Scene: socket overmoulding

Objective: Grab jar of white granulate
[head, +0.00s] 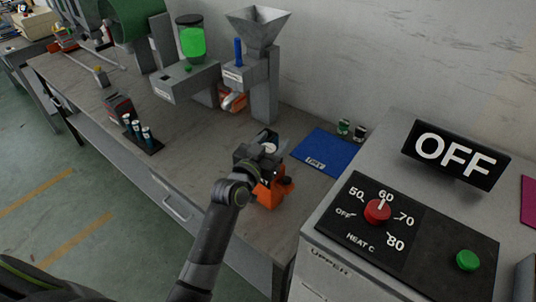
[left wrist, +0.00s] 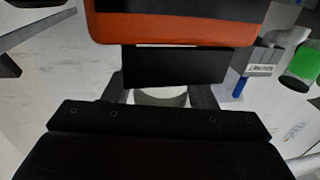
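My left gripper (head: 266,147) is over the workbench, behind an orange and black device (head: 270,190). A pale round thing (head: 270,146), possibly the jar of white granulate, shows between its fingers. In the left wrist view the two dark fingers (left wrist: 161,95) stand on either side of a pale grey-white cylinder (left wrist: 160,98), partly hidden by black parts. I cannot tell whether the fingers touch it. Two small jars, one with a green-white look (head: 343,126) and one darker (head: 360,132), stand behind the blue mat (head: 325,152). My right gripper does not show.
A hopper machine (head: 259,30) and a machine with a green container (head: 191,40) stand along the wall. A dark rack with several vials (head: 142,138) is at the left of the bench.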

